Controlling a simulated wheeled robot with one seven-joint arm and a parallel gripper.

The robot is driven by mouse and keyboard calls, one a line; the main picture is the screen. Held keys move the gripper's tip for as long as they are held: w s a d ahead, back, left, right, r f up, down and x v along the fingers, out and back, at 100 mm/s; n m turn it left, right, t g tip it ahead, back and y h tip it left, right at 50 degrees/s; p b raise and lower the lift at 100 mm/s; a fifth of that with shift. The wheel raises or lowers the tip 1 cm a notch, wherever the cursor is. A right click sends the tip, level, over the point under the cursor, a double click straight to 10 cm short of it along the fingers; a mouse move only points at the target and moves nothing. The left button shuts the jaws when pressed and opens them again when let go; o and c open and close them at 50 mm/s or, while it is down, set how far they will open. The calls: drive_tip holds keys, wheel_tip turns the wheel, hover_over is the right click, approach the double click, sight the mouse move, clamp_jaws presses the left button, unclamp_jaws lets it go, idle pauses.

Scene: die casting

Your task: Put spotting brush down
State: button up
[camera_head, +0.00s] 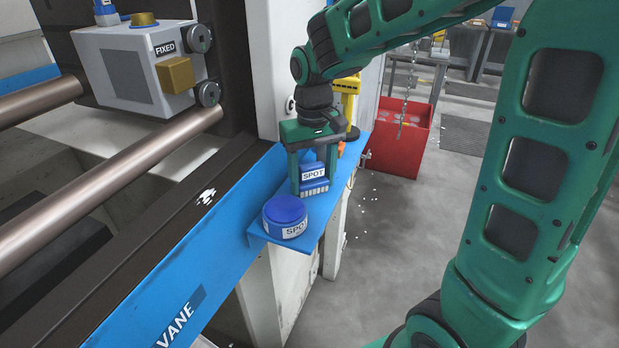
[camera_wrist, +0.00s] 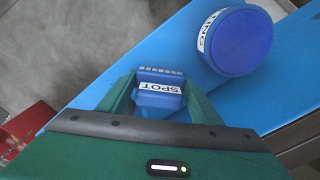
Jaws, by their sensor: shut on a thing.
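The spotting brush (camera_head: 314,182) is a blue block with a white SPOT label and pale bristles along its lower edge. It is upright between the fingers of my gripper (camera_head: 308,172), above or on the narrow blue shelf (camera_head: 335,195); I cannot tell whether the bristles touch it. In the wrist view, the brush (camera_wrist: 160,92) sits between both green fingers, label facing up. A round blue tin (camera_head: 284,213) with a partly readable white label stands on the shelf's near end, beside the brush. The tin also shows at the upper right of the wrist view (camera_wrist: 240,42).
A yellow object (camera_head: 347,98) stands farther back on the shelf, partly behind my gripper. A red bin (camera_head: 405,140) is on the floor beyond, with a hanging chain (camera_head: 408,95). The grey FIXED block (camera_head: 140,70) and metal bars (camera_head: 100,175) are at left.

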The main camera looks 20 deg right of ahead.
sight(312, 166)
drive_tip(key=o, duration=1.2)
drive_tip(key=shift+f, duration=0.1)
wheel_tip(312, 166, up, 12)
drive_tip(key=shift+r, duration=0.15)
drive_tip(key=s+d+f+m, duration=0.2)
drive_tip(key=s+d+f, duration=0.2)
drive_tip(key=s, duration=0.4)
drive_tip(key=s+d+f+m, duration=0.2)
drive_tip(key=s+d+f, duration=0.2)
drive_tip(key=s+d, duration=0.3)
drive_tip(key=s+d+f+m, duration=0.2)
drive_tip(key=s+d, duration=0.4)
drive_tip(key=s, duration=0.3)
drive_tip(key=shift+f, duration=0.9)
